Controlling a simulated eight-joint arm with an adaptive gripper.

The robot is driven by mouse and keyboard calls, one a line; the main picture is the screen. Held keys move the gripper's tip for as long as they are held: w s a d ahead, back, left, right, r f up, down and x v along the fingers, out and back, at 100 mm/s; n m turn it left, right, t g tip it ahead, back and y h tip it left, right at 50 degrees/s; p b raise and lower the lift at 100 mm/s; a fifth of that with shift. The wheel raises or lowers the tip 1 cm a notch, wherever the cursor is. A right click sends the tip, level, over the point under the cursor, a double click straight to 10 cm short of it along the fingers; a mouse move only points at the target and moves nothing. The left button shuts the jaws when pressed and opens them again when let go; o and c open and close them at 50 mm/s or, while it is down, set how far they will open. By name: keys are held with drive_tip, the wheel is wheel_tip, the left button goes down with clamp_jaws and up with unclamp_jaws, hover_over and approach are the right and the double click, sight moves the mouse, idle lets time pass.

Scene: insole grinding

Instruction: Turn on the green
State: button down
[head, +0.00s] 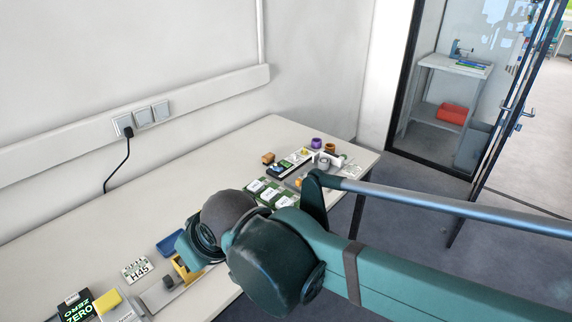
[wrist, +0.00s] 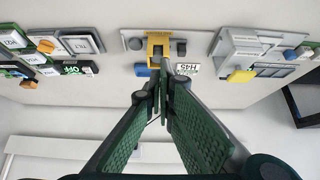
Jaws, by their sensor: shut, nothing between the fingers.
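No clearly recognisable green switch or button shows. A black box with green ZERO lettering (head: 78,308) lies at the lower left in the head view. A black display with green characters (wrist: 71,70) shows at the upper left in the wrist view. Green boards with white modules (head: 270,195) sit on the far part of the table. My gripper (wrist: 160,68) is shut and empty, its fingertips close to a yellow bracket (wrist: 159,41); I cannot tell whether they touch. In the head view my arm hides the fingers, and the bracket (head: 184,269) is partly visible.
The white table (head: 150,205) is clear along its wall side. A blue tray (head: 170,243), an H45 label (head: 137,270) and a yellow block (head: 107,301) lie near the bracket. Several small fixtures stand at the far end. A socket strip (head: 70,135) runs along the wall.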

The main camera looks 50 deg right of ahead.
drive_tip(key=shift+r, duration=0.1)
drive_tip(key=w+d+r+m+g+p, duration=0.2)
drive_tip(key=w+d+r+m+p, duration=0.3)
drive_tip(key=w+d+r, duration=0.55)
drive_tip(key=m+g+p, duration=0.3)
drive_tip(key=m+p, duration=0.9)
drive_tip(key=m, duration=0.1)
hover_over(283, 161)
drive_tip(key=s, duration=0.2)
wheel_tip(283, 161, down, 9)
drive_tip(key=shift+s+d+f, duration=0.15)
drive_tip(key=shift+f, duration=0.25)
drive_tip(key=shift+f, duration=0.1)
drive_tip(key=f, duration=0.4)
drive_tip(key=w+f, duration=0.1)
drive_tip(key=f, duration=0.4)
drive_tip(key=w+f, duration=0.1)
drive_tip(key=f, duration=0.3)
drive_tip(key=shift+w+f+b, duration=0.25)
drive_tip(key=shift+f+b, duration=0.05)
